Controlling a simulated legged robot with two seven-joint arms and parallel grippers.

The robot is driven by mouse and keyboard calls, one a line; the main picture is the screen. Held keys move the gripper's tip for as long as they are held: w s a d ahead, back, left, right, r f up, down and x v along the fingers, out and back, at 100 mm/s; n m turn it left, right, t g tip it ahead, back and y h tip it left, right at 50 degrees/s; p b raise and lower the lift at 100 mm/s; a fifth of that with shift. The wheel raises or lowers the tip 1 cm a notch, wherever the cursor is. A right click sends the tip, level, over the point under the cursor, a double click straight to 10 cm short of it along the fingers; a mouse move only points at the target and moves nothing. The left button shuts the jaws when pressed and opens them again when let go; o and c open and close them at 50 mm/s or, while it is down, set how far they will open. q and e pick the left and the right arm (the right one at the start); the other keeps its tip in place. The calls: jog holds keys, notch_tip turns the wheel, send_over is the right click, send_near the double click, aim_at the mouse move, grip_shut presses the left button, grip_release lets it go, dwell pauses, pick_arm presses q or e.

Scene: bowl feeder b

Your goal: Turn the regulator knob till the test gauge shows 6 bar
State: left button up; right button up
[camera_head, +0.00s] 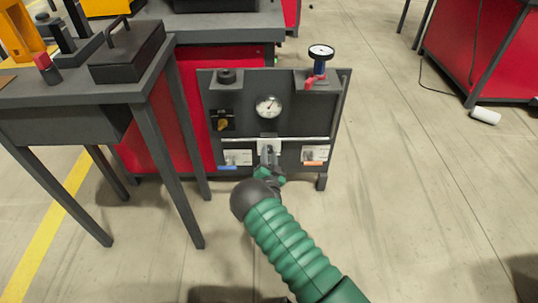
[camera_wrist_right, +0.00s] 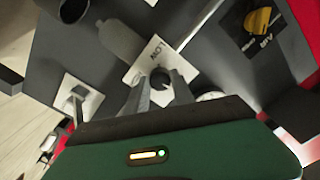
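A dark upright panel (camera_head: 290,125) holds a round white gauge (camera_head: 268,106) in its middle. A second dial gauge (camera_head: 320,52) stands on a blue stem at its top right; neither reading is legible. My right gripper (camera_head: 268,150) is at the white plate below the middle gauge. In the right wrist view its two fingers (camera_wrist_right: 160,85) are apart, one on each side of a small dark round knob (camera_wrist_right: 160,77). The knob is in front of a white plate (camera_wrist_right: 148,58) marked LOW. I cannot tell whether the fingers touch it. My left gripper is not in view.
A yellow-and-black air switch (camera_head: 222,122) is at the panel's left, a black knob (camera_head: 227,75) above it. A red lever (camera_head: 315,80) is below the upper gauge. A rail (camera_head: 240,139) crosses the panel.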

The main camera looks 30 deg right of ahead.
jog(key=o, duration=0.4)
jog(key=shift+f, duration=0.1)
jog(key=shift+o, duration=0.2)
jog(key=p+v, duration=0.8)
jog(key=v, duration=0.9)
jog(key=shift+w+a, duration=0.1)
jog(key=shift+w, duration=0.05)
